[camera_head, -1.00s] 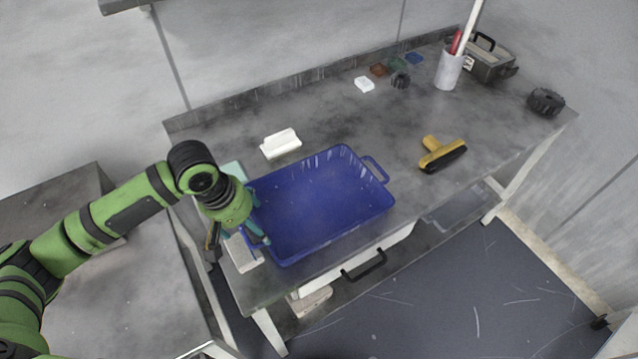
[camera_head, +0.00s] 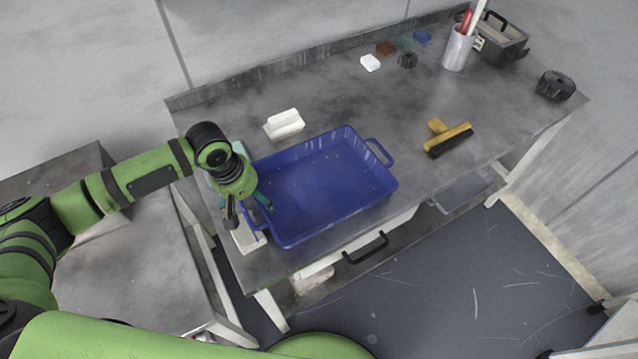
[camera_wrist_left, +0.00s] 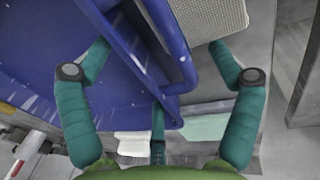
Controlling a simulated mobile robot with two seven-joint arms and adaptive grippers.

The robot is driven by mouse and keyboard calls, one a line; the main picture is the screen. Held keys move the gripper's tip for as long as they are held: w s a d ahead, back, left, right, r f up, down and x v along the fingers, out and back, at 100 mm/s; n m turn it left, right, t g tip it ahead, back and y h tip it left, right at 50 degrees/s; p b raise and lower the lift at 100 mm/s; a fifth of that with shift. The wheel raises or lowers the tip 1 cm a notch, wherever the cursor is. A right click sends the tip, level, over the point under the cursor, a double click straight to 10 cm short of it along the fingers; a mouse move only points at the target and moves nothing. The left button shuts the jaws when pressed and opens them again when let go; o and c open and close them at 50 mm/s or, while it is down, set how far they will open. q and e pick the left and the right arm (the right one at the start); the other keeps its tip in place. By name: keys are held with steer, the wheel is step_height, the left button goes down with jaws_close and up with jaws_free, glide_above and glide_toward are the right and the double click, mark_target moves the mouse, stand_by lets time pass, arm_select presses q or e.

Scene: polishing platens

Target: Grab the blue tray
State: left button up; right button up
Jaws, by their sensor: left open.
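The blue tray (camera_head: 325,188) lies on the grey workbench, empty, with a loop handle at each short end. My left gripper (camera_head: 258,208) is at the tray's left end. In the left wrist view, the gripper (camera_wrist_left: 155,60) is open, its teal fingers on either side of the tray's end wall and handle (camera_wrist_left: 170,50). One finger is over the tray's inside and the other is outside the handle. I cannot tell whether either finger touches the tray. My right gripper is not in view.
A pale block (camera_head: 247,238) lies under the left gripper, beside the tray. A white holder (camera_head: 284,124) stands behind the tray. A yellow and black brush (camera_head: 447,138) lies to the right. The bench (camera_head: 340,100) is clear between them.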

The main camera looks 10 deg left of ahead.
arm_select(q)
steer(key=c, duration=1.7)
steer(key=shift+c, duration=0.3)
steer(key=shift+r, duration=0.15)
